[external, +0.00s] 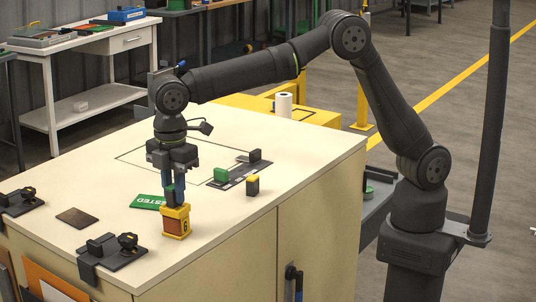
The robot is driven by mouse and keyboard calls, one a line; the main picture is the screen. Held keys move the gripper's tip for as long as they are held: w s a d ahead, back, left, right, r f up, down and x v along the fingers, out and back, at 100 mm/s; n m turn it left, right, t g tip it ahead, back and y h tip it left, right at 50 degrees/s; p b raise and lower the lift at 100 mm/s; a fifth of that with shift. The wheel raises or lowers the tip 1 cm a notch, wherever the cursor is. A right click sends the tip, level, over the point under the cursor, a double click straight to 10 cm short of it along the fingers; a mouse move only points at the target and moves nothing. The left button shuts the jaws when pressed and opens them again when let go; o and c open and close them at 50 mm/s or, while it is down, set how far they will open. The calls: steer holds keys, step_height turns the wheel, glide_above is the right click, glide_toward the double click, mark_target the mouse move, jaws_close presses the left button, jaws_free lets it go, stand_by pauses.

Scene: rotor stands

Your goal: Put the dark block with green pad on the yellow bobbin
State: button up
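The yellow bobbin (176,225) stands upright near the table's front edge, with yellow flanges, a brown middle and a dark mark on its side. My gripper (175,198) points straight down directly over it, its fingertips at or just above the top flange. Something dark with a bit of green shows between the fingers. It may be the dark block with green pad, but it is too small and covered to be sure. Whether it touches the bobbin cannot be told.
A dark plate (240,172) carries a green block (220,175) and a dark block (255,156). A green card (148,202), a dark flat square (74,218) and dark fixtures (112,250) lie to the left.

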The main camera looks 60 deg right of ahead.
mark_target(173, 185)
steer(key=o, duration=0.4)
steer(key=shift+r, duration=0.1)
step_height(173, 185, up, 12)
stand_by(0.4)
step_height(173, 185, down, 12)
steer(key=shift+f, duration=0.25)
steer(key=shift+r, duration=2.25)
